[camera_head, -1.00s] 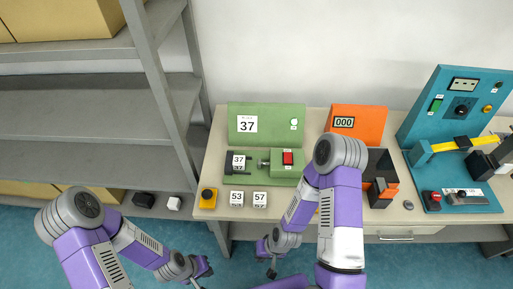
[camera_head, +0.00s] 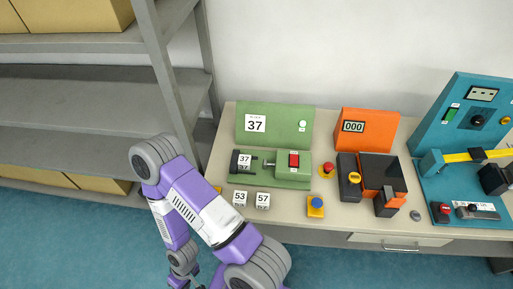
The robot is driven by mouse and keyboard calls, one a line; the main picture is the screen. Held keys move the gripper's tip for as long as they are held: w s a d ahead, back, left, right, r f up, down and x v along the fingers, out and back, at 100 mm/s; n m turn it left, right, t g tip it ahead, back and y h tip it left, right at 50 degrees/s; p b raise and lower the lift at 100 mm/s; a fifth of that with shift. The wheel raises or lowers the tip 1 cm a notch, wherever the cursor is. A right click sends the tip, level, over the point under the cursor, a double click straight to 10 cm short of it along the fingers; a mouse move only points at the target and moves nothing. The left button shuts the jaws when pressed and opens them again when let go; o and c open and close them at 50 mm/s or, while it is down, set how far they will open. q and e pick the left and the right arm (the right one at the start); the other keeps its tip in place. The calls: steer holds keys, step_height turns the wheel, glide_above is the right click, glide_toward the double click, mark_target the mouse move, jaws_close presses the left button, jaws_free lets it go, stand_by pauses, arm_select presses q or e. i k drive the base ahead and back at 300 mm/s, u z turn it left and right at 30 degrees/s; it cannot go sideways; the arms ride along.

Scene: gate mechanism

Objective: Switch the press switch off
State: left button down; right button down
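The green press (camera_head: 272,181) stands on the bench, with a dark jaw and a 37 block (camera_head: 244,162) at its left end. Its red rocker switch (camera_head: 294,160) is on the upper right of the press; its on or off position is too small to read. The green panel (camera_head: 276,130) behind carries a 37 sign and a pale green lamp (camera_head: 303,124). My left gripper is out of view.
Blocks 53 (camera_head: 240,198) and 57 (camera_head: 263,200) lie before the press. A blue button (camera_head: 316,203), a red mushroom button (camera_head: 328,169) and an orange-black machine (camera_head: 382,172) are to the right. Grey shelving (camera_head: 180,100) stands left. The space above the press is clear.

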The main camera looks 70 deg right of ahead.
mark_target(294, 158)
steer(key=u, duration=0.05)
steer(key=k, duration=0.9)
steer(key=z, duration=1.4)
